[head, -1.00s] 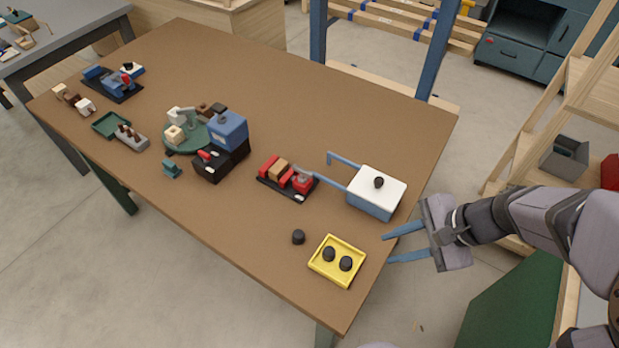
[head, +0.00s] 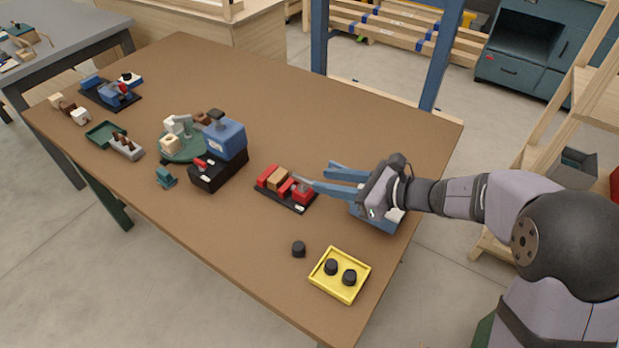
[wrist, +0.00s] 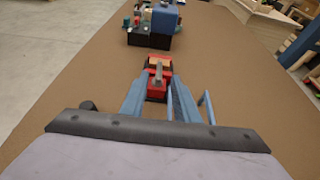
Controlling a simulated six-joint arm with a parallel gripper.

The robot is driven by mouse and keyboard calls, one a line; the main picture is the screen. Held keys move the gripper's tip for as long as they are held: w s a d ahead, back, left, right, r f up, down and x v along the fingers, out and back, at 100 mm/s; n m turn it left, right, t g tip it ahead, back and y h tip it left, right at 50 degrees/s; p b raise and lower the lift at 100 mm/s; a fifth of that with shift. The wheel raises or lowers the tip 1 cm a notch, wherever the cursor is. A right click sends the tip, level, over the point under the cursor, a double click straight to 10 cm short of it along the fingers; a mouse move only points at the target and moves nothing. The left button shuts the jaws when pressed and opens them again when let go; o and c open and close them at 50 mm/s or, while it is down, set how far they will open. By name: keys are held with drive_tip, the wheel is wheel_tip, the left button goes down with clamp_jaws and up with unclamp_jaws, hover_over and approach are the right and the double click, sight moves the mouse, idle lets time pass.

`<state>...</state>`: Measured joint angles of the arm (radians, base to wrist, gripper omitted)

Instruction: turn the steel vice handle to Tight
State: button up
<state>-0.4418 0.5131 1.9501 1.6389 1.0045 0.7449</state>
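A small red vice (head: 287,189) with a wooden block in its jaws sits on a dark base on the brown table. Its grey steel handle (head: 303,184) is at the right end, nearest my gripper. My gripper (head: 323,176) is open, its two blue fingers pointing left toward the handle. In the wrist view, the red vice (wrist: 157,88) lies ahead between the spread fingers (wrist: 156,84), with the grey handle (wrist: 158,74) roughly centred. I cannot tell whether either finger touches it. The label on the base is too small to read.
A blue box (head: 372,219) is mostly hidden under my gripper. A yellow tray (head: 340,293) with black knobs and a loose black knob (head: 298,249) stand in front. A blue-and-black machine (head: 218,172) is to the left. Another vice (head: 110,93) stands far left.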

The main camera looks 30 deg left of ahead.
sight(304, 178)
drive_tip(key=shift+p+x, duration=0.35)
drive_tip(key=shift+x, duration=2.75)
clamp_jaws()
